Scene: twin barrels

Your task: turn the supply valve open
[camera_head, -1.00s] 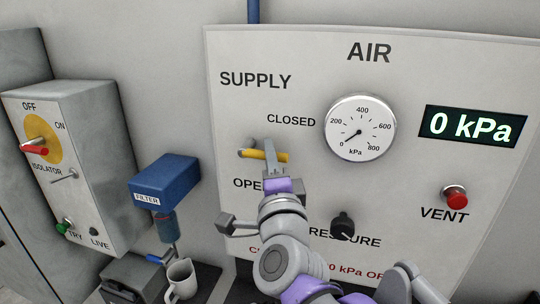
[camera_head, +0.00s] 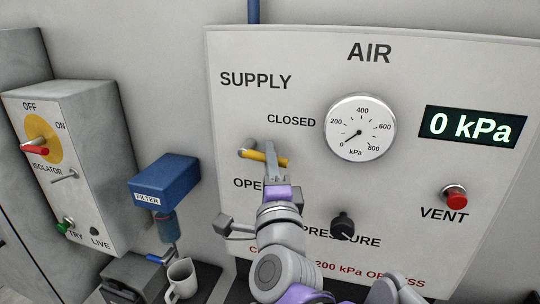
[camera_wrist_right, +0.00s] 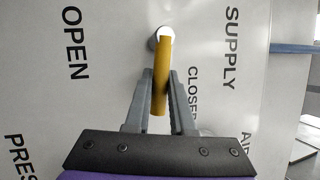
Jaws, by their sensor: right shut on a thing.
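The supply valve's yellow lever (camera_head: 281,160) is on the AIR panel, between the CLOSED and OPEN labels. It points right from its grey pivot (camera_head: 246,147), with its free end tilted slightly down. My right gripper (camera_head: 270,151) is at the lever, its fingers across the middle. In the right wrist view the yellow lever (camera_wrist_right: 161,70) lies between the two fingers of my right gripper (camera_wrist_right: 161,88), which is shut on it. The fingers hide part of the lever in the head view. My left gripper is not in view.
The gauge (camera_head: 360,128) needle rests at 0, and the display (camera_head: 470,127) reads 0 kPa. A black pressure knob (camera_head: 342,225) and red vent button (camera_head: 455,197) are on the panel. A blue filter (camera_head: 165,180), isolator box (camera_head: 80,160) and mug (camera_head: 181,278) stand left.

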